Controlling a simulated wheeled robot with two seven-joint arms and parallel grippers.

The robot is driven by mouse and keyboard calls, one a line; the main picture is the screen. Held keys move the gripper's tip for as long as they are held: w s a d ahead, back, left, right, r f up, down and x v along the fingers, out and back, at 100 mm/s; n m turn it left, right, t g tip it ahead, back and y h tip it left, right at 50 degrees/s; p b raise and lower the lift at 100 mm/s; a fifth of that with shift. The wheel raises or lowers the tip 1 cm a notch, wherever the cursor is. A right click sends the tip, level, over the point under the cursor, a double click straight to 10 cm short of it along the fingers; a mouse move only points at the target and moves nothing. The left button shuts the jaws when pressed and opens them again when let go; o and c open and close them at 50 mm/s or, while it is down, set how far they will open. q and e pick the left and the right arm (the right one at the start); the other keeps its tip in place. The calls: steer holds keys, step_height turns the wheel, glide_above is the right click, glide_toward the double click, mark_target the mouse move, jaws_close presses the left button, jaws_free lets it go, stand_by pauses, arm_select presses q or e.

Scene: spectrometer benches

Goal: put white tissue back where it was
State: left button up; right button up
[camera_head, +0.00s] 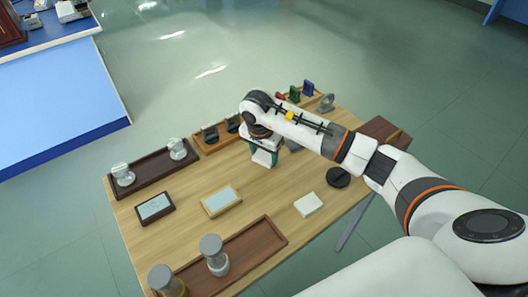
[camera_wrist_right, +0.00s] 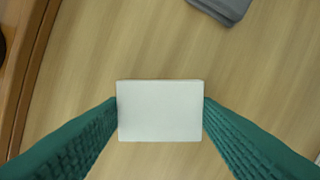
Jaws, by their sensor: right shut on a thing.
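My right gripper (camera_head: 263,158) is over the back middle of the wooden table. In the right wrist view its teal fingers (camera_wrist_right: 160,112) are shut on a white rectangular block, the white tissue (camera_wrist_right: 160,110), one finger at each side. Wood grain shows beneath it; I cannot tell whether it touches the table. In the head view the hand mostly hides the held tissue. Another white flat block (camera_head: 308,204) lies on the table, nearer and to the right. My left gripper is not in view.
A dark tray (camera_head: 152,174) with two glass jars stands at the left, beside a lighter tray (camera_head: 215,143) with dark items. A front tray (camera_head: 245,250) has lidded jars. Two framed cards (camera_head: 221,201) and a black disc (camera_head: 338,177) lie around clear wood. A grey item (camera_wrist_right: 222,8) is near the tissue.

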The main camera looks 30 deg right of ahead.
mark_target(261, 161)
steer(key=o, duration=0.9)
steer(key=shift+f, duration=0.1)
steer(key=shift+r+p, duration=0.25)
steer(key=shift+p, duration=0.1)
steer(key=shift+r, duration=0.35)
steer(key=r, duration=0.3)
steer(key=a+r+b, duration=0.1)
steer(key=r, duration=0.3)
steer(key=s+r, duration=0.1)
steer(key=r, duration=0.3)
steer(key=shift+a, duration=0.25)
